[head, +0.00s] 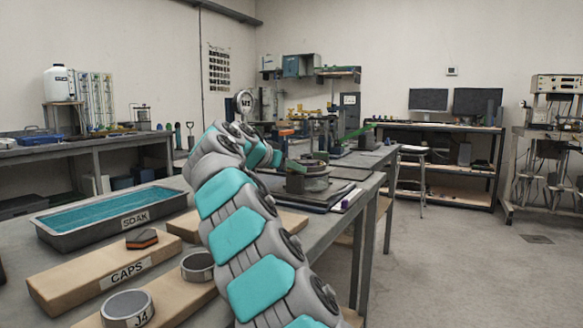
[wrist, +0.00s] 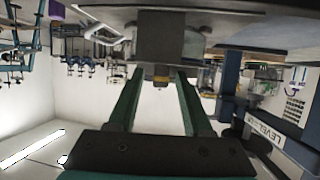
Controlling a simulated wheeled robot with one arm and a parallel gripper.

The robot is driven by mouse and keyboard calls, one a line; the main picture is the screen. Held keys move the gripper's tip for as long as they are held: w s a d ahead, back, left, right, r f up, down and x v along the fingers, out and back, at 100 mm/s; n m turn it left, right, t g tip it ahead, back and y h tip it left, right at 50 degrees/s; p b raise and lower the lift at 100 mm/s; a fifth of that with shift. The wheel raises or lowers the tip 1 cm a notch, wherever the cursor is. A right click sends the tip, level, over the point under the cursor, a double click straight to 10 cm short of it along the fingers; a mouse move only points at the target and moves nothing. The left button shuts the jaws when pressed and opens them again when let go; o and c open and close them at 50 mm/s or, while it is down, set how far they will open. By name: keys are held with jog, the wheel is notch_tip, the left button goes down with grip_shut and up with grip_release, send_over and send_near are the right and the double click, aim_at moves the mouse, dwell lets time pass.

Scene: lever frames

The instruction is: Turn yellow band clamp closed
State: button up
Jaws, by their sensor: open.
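In the wrist view, which looks upside down, my gripper (wrist: 160,82) is open, its two green fingers apart. Beyond and between the fingertips is a dark grey block (wrist: 165,38). My gripper does not show clearly there. No clamp can be made out surely in that view.
The bench holds a SOAK tray (head: 120,222), a CAPS board (head: 88,286), a J4 ring (head: 127,309) and a round metal fixture (head: 308,180). A LEVEL sign (wrist: 263,128) shows at right in the wrist view.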

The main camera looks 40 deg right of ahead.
grip_shut()
dwell(0.3)
dwell(0.3)
